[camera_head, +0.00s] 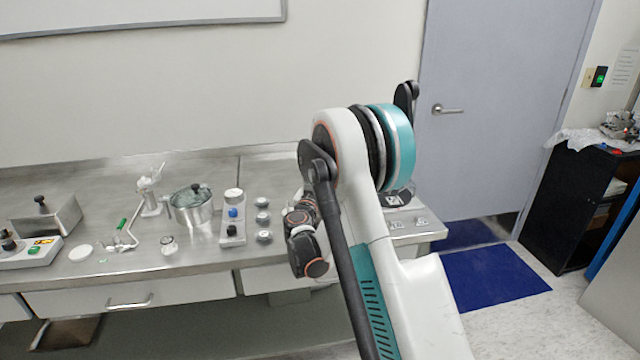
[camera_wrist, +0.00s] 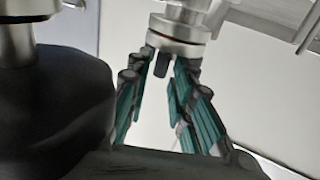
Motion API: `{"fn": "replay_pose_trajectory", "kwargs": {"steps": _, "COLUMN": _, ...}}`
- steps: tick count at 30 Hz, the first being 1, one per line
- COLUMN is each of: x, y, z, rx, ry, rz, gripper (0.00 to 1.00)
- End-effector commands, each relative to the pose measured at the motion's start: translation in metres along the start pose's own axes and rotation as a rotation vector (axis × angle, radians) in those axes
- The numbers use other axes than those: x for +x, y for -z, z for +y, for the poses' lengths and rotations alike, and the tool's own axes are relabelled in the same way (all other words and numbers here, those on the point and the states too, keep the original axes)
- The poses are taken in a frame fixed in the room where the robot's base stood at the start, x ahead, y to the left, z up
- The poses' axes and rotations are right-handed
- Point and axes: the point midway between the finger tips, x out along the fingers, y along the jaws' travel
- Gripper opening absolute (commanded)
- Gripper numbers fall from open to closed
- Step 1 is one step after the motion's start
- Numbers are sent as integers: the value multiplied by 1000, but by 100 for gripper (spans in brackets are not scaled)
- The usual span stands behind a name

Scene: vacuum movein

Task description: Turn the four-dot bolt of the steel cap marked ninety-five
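In the wrist view my gripper (camera_wrist: 164,64) has its two teal-padded fingers apart, with a pale gap between them. A round steel part (camera_wrist: 183,27) with a dark ring under it is at the fingertips, at the top of the picture. A short dark peg (camera_wrist: 160,69) shows between the fingertips, and I see no contact with either finger. I cannot tell whether this is the steel cap and its bolt. No ninety-five mark or dots are readable. In the head view my arm hides my fingers and part of the bench.
The steel bench (camera_head: 190,262) holds a lidded pot (camera_head: 192,212), a grey block with knobs (camera_head: 233,220), several small round pieces (camera_head: 263,218) and a button box (camera_head: 36,252). In the wrist view a large dark rounded body (camera_wrist: 55,115) stands close left of the fingers.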

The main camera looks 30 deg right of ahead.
Motion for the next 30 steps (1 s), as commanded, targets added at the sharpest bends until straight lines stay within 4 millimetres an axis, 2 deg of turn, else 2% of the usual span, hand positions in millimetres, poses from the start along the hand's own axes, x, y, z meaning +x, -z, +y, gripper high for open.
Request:
{"fn": "replay_pose_trajectory", "kwargs": {"steps": 10, "x": -1, "y": 0, "z": 0, "rx": 0, "ry": 0, "rz": 0, "gripper": 32}}
{"fn": "replay_pose_trajectory", "kwargs": {"steps": 14, "x": -9, "y": 0, "z": 0, "rx": 0, "ry": 1, "rz": 0, "gripper": 32}}
{"fn": "replay_pose_trajectory", "kwargs": {"steps": 17, "x": -24, "y": 0, "z": 0, "rx": 0, "ry": 1, "rz": 0, "gripper": 32}}
{"fn": "replay_pose_trajectory", "kwargs": {"steps": 24, "x": -74, "y": 0, "z": -1, "rx": 0, "ry": 3, "rz": 0, "gripper": 32}}
{"fn": "replay_pose_trajectory", "kwargs": {"steps": 30, "x": -106, "y": 0, "z": 0, "rx": 0, "ry": 1, "rz": 0, "gripper": 32}}
